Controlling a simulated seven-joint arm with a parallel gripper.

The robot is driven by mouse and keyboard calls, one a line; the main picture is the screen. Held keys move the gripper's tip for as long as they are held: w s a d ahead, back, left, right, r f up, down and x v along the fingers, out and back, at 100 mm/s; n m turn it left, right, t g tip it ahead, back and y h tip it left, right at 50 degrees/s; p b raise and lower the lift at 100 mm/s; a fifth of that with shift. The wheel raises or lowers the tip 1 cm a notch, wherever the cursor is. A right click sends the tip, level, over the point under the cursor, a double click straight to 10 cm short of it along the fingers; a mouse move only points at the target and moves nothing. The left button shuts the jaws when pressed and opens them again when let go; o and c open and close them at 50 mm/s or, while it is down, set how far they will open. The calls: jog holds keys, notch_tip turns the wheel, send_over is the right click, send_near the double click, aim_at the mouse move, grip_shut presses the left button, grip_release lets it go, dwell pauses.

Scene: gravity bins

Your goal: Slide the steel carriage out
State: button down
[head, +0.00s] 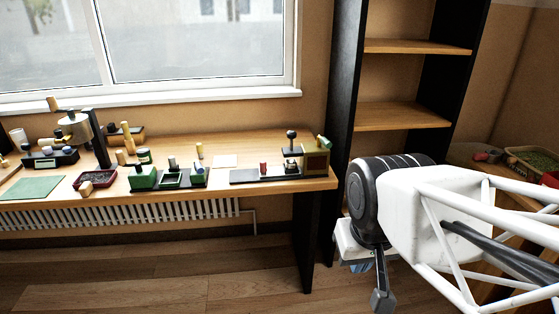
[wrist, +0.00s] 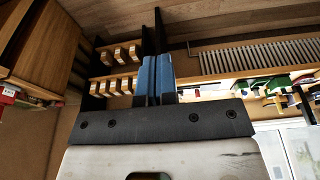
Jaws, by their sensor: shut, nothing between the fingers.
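My gripper (head: 360,267) is at the right of the head view, in front of the shelf unit and well away from the bench things. In the wrist view its two blue fingers (wrist: 155,76) lie together, shut and empty. I cannot tell for sure which part is the steel carriage. A dark flat track with a small red knob (head: 263,168) and a black-knobbed metal part (head: 291,153) lies at the bench's right end, against a wood-and-green block (head: 316,160). Another dark piece with an upright knob (head: 172,176) sits between two green blocks (head: 143,180) (head: 197,177).
The wooden bench (head: 225,146) stands under a window. A dark tray (head: 95,180), a green mat (head: 32,188) and a post with a metal drum (head: 76,128) stand at its left. The shelf unit (head: 405,115) is beside its right end. Open floor (head: 180,270) lies in front.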

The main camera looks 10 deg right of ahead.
jog(key=c, duration=1.5)
grip_release()
jog(key=o, duration=0.4)
jog(key=shift+w+r, duration=0.3)
jog(key=shift+w, duration=0.15)
jog(key=o, duration=0.3)
jog(key=w+r, duration=0.2)
jog(key=w, duration=0.4)
jog(key=w+a+r+m+g, duration=0.1)
jog(key=w, duration=0.5)
jog(key=w+r+m+y, duration=0.1)
jog(key=w+r, duration=0.1)
jog(key=w, duration=0.4)
jog(key=shift+a+r, duration=0.3)
jog(key=shift+a, duration=0.05)
jog(key=m+g+y, duration=0.2)
jog(key=m+g, duration=0.3)
jog(key=m, duration=0.2)
send_over(263, 162)
jog(key=w+d, duration=0.2)
notch_tip(263, 162, down, 21)
jog(key=shift+a+f, duration=0.2)
jog(key=shift+f, duration=0.1)
